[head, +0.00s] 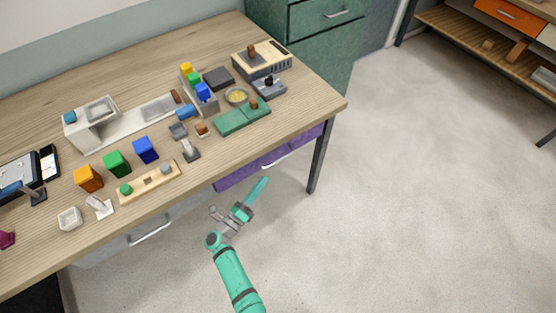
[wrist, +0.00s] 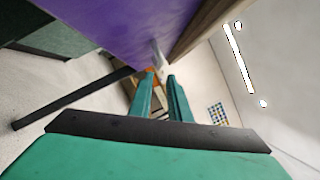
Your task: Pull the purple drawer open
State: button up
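The purple drawer (head: 237,178) is under the right part of the workbench, its front flush below the tabletop as far as I can see. Its pale metal handle (head: 276,162) shows near the table's edge. In the wrist view the purple front (wrist: 120,25) fills the upper middle, with the handle (wrist: 158,52) just beyond my fingertips. My gripper (head: 264,181) is in front of the drawer, just below the handle in the head view. In the wrist view its two teal fingers (wrist: 161,76) stand apart with a gap between them. I see nothing held.
A light grey drawer (head: 175,215) with a metal handle (head: 150,232) is left of the purple one. A dark table leg (head: 320,160) stands to the right. Blocks, trays and tools crowd the tabletop (head: 305,95). The floor (head: 420,200) in front and right is clear.

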aim_at(278, 161)
jog(key=x, duration=1.1)
jog(key=shift+c, duration=0.3)
grip_shut()
